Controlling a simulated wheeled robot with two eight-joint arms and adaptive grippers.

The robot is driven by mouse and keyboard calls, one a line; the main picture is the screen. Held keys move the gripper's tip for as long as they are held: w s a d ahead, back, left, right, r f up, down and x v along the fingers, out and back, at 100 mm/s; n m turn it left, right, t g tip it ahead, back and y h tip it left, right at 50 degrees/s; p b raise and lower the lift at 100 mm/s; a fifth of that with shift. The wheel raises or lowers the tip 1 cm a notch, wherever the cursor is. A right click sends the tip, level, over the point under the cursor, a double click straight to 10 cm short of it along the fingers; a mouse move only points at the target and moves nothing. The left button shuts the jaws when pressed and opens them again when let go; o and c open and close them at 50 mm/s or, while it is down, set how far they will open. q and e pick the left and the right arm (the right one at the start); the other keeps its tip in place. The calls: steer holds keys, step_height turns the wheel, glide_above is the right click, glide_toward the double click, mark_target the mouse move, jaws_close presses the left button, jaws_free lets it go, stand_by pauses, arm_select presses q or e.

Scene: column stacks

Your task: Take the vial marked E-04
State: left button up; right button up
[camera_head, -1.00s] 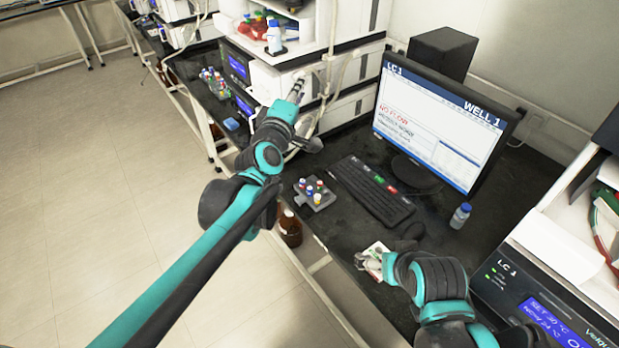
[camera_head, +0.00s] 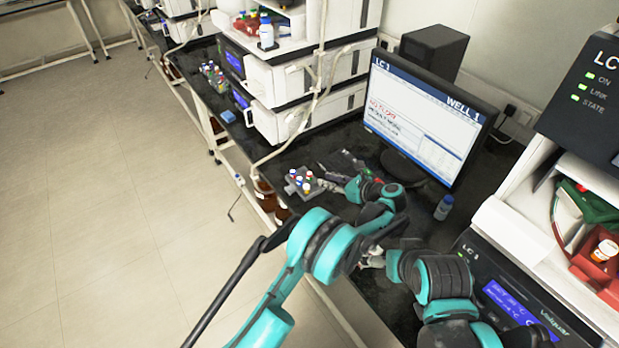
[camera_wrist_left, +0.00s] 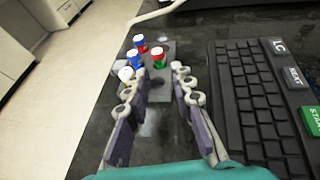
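A small grey rack (camera_head: 291,190) on the black bench holds several vials with coloured caps. In the left wrist view, a vial with a red top and green side (camera_wrist_left: 158,59) stands ahead between the fingertips. Two blue-and-red vials (camera_wrist_left: 140,43) and a white-topped one (camera_wrist_left: 125,73) stand to its left. No E-04 marking is readable. My left gripper (camera_head: 322,177) is open and empty at the rack's right side; it also shows in the left wrist view (camera_wrist_left: 154,72). My right gripper (camera_head: 372,258) is low at the bench's front, partly covered by my left arm; its opening is unclear.
A keyboard (camera_wrist_left: 255,95) lies close to the right of my left gripper. A monitor (camera_head: 425,115) stands behind, and a blue-capped bottle (camera_head: 444,208) to the right. Brown bottles (camera_head: 266,195) stand below the bench's front edge. Instruments stand at both sides.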

mark_target(313, 181)
arm_select(q)
steer(key=shift+b+x, duration=0.3)
steer(key=shift+x, duration=0.8)
steer(key=b+x, duration=0.2)
steer(key=x, duration=0.3)
steer(key=shift+a+r, duration=0.1)
steer(key=shift+a, duration=0.15)
steer(key=shift+r, duration=0.1)
steer(key=c, duration=0.5)
